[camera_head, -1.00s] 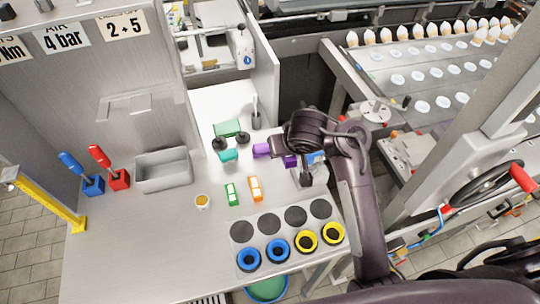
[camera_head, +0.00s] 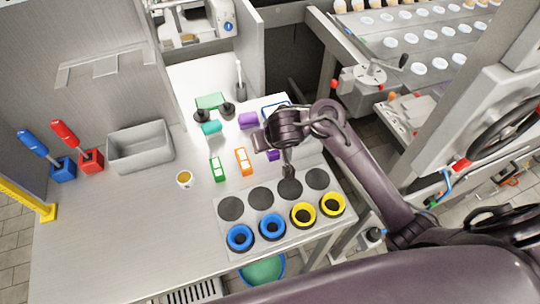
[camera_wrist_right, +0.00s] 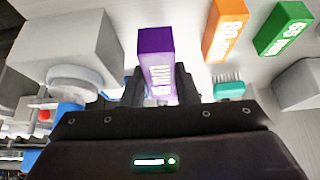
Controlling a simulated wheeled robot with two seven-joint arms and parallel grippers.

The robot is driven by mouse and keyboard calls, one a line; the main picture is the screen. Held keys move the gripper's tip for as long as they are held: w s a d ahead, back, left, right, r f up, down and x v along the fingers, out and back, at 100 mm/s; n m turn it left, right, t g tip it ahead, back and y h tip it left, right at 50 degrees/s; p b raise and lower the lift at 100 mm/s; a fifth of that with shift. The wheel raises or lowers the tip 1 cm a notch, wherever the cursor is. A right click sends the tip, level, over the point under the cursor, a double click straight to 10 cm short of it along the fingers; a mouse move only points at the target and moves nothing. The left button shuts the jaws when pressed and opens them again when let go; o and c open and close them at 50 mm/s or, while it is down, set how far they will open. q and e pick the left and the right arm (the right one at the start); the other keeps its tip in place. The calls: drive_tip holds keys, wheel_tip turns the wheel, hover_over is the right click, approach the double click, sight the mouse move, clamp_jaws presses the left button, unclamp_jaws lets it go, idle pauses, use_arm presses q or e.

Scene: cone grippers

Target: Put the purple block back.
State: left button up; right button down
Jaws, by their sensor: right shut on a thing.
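A purple block (camera_wrist_right: 156,55) with white lettering is held between the fingers of my right gripper (camera_wrist_right: 158,90) in the right wrist view. In the head view the block (camera_head: 272,155) shows only partly behind my right gripper (camera_head: 277,158), right of the orange block. An orange block (camera_head: 243,161) and a green block (camera_head: 217,169) stand side by side on the table, both with white labels. They also show in the wrist view, orange (camera_wrist_right: 226,28) and green (camera_wrist_right: 283,28). Whether the purple block touches the table cannot be told. My left gripper is not in view.
A purple item (camera_head: 249,120) and a teal item (camera_head: 210,128) lie behind the blocks. A grey bin (camera_head: 140,148) and a small cup (camera_head: 184,179) are left. A plate (camera_head: 225,227) with blue and yellow rings is in front. The left front table (camera_head: 110,240) is clear.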

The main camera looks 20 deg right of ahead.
sight(270, 152)
wheel_tip(270, 152, down, 4)
drive_tip(key=shift+f+b, duration=0.1)
drive_tip(key=shift+b, duration=1)
drive_tip(key=c, duration=1.1)
unclamp_jaws()
drive_tip(key=shift+f, duration=0.1)
